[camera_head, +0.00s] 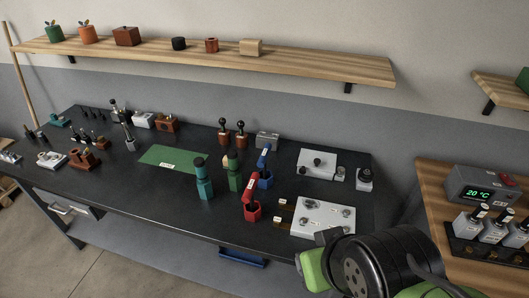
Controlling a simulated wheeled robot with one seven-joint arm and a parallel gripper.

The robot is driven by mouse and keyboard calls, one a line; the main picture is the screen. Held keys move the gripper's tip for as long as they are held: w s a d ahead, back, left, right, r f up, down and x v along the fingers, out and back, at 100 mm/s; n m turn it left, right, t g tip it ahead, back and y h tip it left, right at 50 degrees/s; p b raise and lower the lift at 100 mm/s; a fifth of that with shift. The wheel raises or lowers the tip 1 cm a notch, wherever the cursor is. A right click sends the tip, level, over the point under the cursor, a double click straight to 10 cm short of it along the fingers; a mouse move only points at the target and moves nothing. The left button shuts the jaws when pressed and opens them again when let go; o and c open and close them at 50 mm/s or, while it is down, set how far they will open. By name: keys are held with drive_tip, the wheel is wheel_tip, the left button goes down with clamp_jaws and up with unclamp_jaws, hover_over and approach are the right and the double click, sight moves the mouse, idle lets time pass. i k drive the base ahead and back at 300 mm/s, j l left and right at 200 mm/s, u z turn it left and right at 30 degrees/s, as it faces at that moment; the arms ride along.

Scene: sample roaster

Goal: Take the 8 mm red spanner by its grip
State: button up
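A red tool (250,190), which looks like the red spanner, stands upright in a red base (252,212) near the front of the dark workbench. It carries a small white label, too small to read. A similar blue tool (264,158) stands in a blue base (265,181) just behind it and to its right. My arm shows at the bottom right, in front of the bench, black and green. My gripper's fingers are not visible, so I cannot see whether they hold anything.
A teal tool (204,181) and a dark green tool (235,175) stand left of the red one. A white plate (323,217) with round fittings lies to its right. A green mat (172,160) lies on the workbench (135,187). A wooden side table (428,190) stands at right.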

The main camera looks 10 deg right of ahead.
sight(248, 196)
drive_tip(key=i+j+u, duration=0.2)
drive_tip(key=u, duration=0.2)
drive_tip(key=i+j+u, duration=0.15)
drive_tip(key=u, duration=0.25)
drive_tip(key=i+u, duration=0.25)
drive_tip(key=u, duration=0.15)
